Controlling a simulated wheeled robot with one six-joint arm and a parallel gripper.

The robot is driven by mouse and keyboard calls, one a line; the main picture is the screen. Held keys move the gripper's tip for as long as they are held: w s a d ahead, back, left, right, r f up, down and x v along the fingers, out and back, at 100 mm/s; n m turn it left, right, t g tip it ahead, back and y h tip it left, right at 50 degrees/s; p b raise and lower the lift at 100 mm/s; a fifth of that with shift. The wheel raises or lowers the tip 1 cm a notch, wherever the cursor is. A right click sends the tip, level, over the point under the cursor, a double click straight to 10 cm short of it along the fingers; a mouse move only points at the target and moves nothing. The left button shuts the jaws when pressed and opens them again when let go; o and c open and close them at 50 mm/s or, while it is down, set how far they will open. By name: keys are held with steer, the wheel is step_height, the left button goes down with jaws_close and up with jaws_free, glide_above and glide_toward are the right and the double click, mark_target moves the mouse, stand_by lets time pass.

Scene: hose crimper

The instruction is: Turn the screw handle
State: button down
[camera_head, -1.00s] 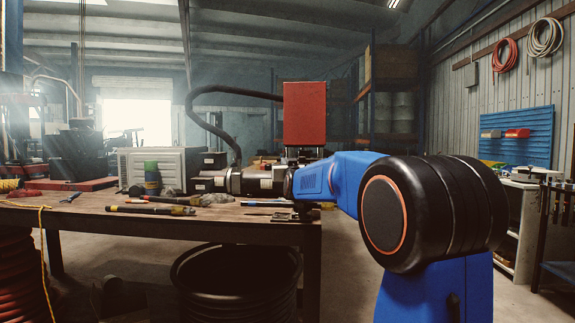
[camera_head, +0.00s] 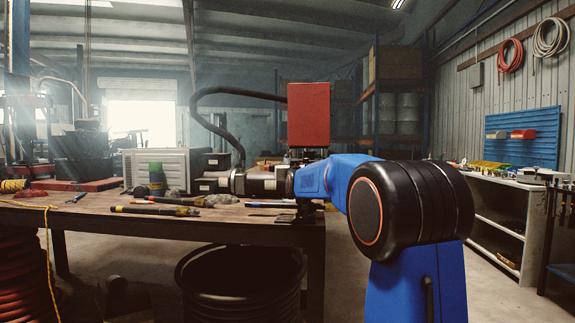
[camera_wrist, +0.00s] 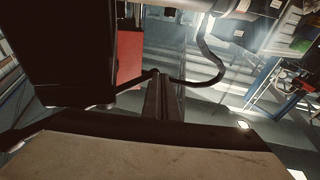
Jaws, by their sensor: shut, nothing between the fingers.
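A narrow dark upright shape at the middle of the wrist view looks like my gripper (camera_wrist: 165,92), with its fingers together and empty. A thin dark bent bar (camera_wrist: 137,82) runs to its tip from the left and may be the screw handle, though I cannot be sure. I cannot tell whether they touch. A large black block (camera_wrist: 70,50), probably part of the crimper, fills the upper left, beside a red panel (camera_wrist: 130,55). In the head view the red box (camera_head: 308,113) stands above the bench end. My blue arm reaches left there and hides the area behind it.
The wooden workbench (camera_head: 160,225) holds tools, a green-topped can (camera_head: 156,178) and a pale boxy unit (camera_head: 175,165). A black bin (camera_head: 240,285) stands under it. A black hose (camera_head: 205,115) arches over the bench. Open shelves (camera_head: 500,235) stand right.

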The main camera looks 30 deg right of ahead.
steer(key=shift+w+d+m+g+h, duration=0.25)
steer(key=shift+m+h, duration=0.25)
steer(key=shift+h, duration=0.3)
steer(key=shift+w+d+m+g+h, duration=0.3)
steer(key=shift+d+m+g+h, duration=0.15)
steer(key=shift+m+g+h, duration=0.95)
steer(key=shift+w+d+m+g+h, duration=0.45)
steer(key=shift+m+g+h, duration=0.55)
steer(key=shift+h, duration=0.65)
steer(key=shift+w+d+m+g+h, duration=0.2)
steer(key=shift+d+m+g+h, duration=0.3)
steer(key=shift+m+g+h, duration=0.75)
steer(key=shift+d+n+h, duration=0.25)
steer(key=shift+d+h, duration=0.05)
steer(key=shift+d, duration=0.2)
steer(key=shift+w, duration=0.1)
